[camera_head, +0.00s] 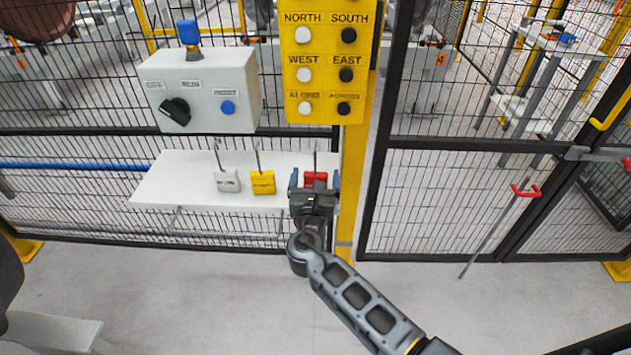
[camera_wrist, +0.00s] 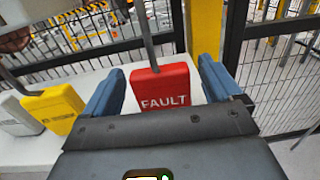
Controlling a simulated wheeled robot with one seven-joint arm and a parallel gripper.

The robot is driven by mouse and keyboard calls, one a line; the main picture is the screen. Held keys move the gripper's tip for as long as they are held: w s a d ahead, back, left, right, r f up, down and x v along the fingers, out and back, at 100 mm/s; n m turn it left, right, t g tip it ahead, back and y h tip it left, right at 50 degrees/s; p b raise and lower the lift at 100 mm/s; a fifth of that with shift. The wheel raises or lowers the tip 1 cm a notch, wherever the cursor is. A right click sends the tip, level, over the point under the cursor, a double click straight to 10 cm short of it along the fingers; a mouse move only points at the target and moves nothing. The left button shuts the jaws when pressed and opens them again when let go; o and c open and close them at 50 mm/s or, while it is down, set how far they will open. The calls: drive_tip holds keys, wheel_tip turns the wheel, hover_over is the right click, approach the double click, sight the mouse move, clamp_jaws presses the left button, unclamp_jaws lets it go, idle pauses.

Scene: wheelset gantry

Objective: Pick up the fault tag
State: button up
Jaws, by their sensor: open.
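The fault tag is a red block marked FAULT with a grey rod rising from it. It shows in the wrist view (camera_wrist: 162,90), and in the head view (camera_head: 315,178) it stands at the right end of a white shelf (camera_head: 160,186), partly hidden by my gripper. My gripper (camera_head: 315,180) is open in front of the tag. In the wrist view its two blue fingers (camera_wrist: 160,88) stand to the left and right of the tag, with a gap on each side. Whether the fingertips reach past the tag's front face is hard to tell.
A yellow tag (camera_head: 263,182) and a white tag (camera_head: 227,181) stand on the shelf to the left. Above are a control box (camera_head: 200,90) with a dark knob and a yellow button panel (camera_head: 327,60) on a yellow post. Black mesh fence runs behind; the floor in front is clear.

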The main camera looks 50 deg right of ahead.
drive_tip(key=c, duration=1.1)
drive_tip(key=shift+o, duration=0.2)
